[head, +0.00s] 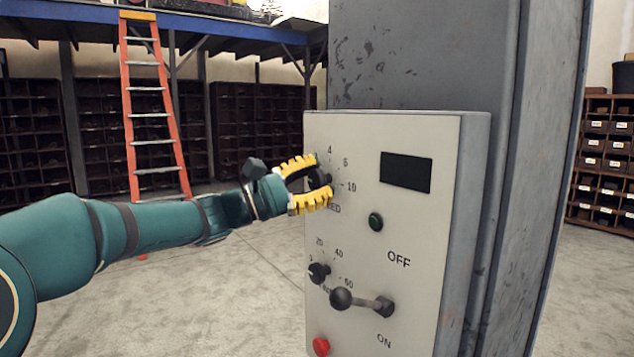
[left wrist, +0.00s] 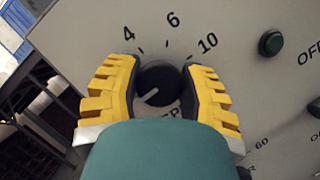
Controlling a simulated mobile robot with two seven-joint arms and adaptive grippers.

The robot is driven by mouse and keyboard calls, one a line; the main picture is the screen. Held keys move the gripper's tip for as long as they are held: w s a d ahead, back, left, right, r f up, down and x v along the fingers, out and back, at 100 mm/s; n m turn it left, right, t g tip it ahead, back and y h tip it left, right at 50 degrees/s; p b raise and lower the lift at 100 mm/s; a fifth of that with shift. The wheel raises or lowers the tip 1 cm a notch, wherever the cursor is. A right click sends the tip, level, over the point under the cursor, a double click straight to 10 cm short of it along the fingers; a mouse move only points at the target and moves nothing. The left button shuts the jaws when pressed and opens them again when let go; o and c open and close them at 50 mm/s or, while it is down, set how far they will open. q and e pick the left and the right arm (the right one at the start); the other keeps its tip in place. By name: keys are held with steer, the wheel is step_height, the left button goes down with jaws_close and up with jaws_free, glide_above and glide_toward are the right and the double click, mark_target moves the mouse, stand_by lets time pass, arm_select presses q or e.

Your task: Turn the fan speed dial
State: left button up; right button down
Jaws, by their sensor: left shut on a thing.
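The fan speed dial (left wrist: 160,86) is a round black knob with a pale pointer line, on the light grey control panel (head: 405,230). Numbers 4, 6 and 10 show around its upper side in the left wrist view. In that view its pointer slants to the lower left. In the head view the dial (head: 318,178) is partly hidden by my left gripper (head: 322,181). The yellow, ribbed fingers of my left gripper (left wrist: 160,85) are on both sides of the dial, shut on it. My right gripper is not in view.
The panel is on a grey metal column (head: 425,60). It also bears a dark display (head: 405,172), a green button (head: 376,222), a second dial (head: 318,273), an OFF/ON lever (head: 362,301) and a red button (head: 321,346). An orange ladder (head: 152,105) stands behind, over open floor.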

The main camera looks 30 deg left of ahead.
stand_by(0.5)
arm_select(q)
steer(key=o, duration=1.2)
steer(key=v, duration=1.2)
steer(key=shift+s, duration=0.1)
